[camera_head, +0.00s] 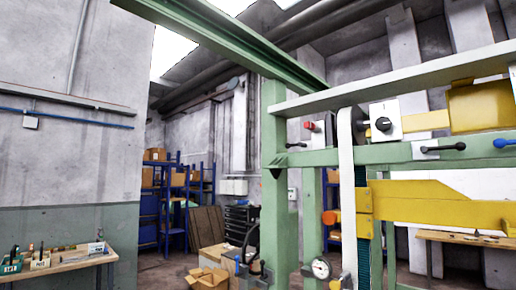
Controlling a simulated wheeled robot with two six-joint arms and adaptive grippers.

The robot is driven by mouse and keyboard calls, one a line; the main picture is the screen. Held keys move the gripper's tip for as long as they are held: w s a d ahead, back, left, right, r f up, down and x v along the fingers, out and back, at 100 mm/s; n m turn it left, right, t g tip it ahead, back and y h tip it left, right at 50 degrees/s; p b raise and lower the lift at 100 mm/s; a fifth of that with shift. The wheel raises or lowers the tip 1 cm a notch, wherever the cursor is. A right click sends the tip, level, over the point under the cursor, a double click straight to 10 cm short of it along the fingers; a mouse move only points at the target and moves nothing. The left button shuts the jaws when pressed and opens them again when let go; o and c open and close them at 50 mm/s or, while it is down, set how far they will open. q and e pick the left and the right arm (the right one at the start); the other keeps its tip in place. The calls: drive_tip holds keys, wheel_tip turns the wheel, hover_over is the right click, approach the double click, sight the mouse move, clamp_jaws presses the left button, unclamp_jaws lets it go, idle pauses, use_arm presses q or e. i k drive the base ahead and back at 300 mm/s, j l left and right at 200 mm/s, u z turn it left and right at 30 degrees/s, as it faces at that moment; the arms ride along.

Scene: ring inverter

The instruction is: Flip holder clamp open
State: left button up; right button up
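A green machine frame (274,190) stands in the middle and right of the head view. Its upper crossbar carries a lever with a black handle (443,147) and, at the right edge, a blue-ended handle (503,142). Both handles lie roughly level. I cannot tell for certain which part is the holder clamp. A small dark fitting (262,272) sits low by the green post, also unclear. Neither of my grippers is in view.
A workbench (70,260) stands at left. Cardboard boxes (207,279) lie on the floor before blue shelving (150,215).

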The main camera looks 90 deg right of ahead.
sight(288, 146)
drive_tip(key=z, duration=3.05)
